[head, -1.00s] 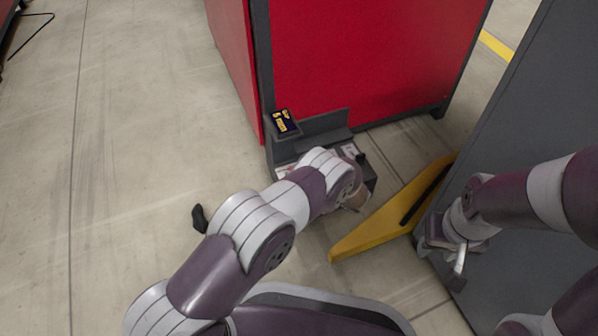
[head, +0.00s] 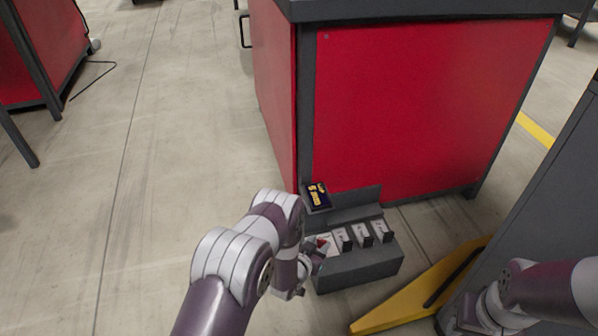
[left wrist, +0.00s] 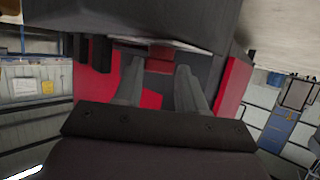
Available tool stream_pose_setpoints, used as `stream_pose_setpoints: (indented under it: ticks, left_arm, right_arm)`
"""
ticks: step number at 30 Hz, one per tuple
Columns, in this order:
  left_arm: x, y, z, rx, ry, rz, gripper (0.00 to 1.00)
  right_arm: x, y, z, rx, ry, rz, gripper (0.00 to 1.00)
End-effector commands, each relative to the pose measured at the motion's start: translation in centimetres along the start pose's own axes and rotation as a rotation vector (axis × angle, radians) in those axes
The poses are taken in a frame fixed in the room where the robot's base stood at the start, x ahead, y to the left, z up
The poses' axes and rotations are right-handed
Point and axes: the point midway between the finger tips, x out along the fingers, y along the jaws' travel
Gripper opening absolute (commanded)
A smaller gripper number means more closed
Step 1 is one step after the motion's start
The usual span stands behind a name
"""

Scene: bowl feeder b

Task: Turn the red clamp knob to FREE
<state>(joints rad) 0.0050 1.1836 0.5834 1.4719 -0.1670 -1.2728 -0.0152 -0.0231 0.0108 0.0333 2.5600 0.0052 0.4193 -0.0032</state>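The red clamp knob (head: 322,243) is small and partly hidden by my left gripper, at the left end of a grey fixture (head: 360,270). In the left wrist view the red knob (left wrist: 160,52) shows ahead, between the tips of my left gripper (left wrist: 159,67). Its two fingers are apart, with a gap on each side of the knob. In the head view my left gripper (head: 308,264) is beside the fixture's left end. The knob's FREE marking is not readable. My right gripper (head: 468,318) is at the lower right, too small and cut off to judge.
White labels and black levers (head: 365,236) stand in a row right of the knob. A black and yellow sign (head: 318,196) sits at the fixture's back left. A red cabinet (head: 420,110) stands behind. A yellow wedge-shaped part (head: 415,298) is at the right.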

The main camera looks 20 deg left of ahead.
Motion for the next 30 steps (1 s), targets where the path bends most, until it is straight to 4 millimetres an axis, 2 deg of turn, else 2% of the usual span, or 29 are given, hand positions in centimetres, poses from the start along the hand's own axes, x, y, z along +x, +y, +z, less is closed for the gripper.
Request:
stream_pose_setpoints:
  ticks: [3, 14, 16, 30]
  left_arm:
    - [-3.3, -0.1, -0.9, 0.008, -0.005, 0.021, 0.40]
    - [-13.1, -0.2, -0.8, 0.007, -0.003, 0.019, 0.40]
    - [-13.0, -0.5, -3.3, 0.019, -0.019, 0.021, 0.40]
    - [-14.6, -1.7, -15.8, 0.044, -0.212, 0.006, 0.40]
  right_arm:
    - [-2.9, 0.0, -0.3, 0.000, 0.000, 0.000, 0.43]
    - [-8.7, 0.0, -1.0, 0.000, 0.000, 0.000, 0.43]
    - [-10.3, 0.0, -1.2, 0.000, 0.000, 0.000, 0.43]
    - [-18.9, 0.0, -2.2, 0.000, 0.000, 0.000, 0.43]
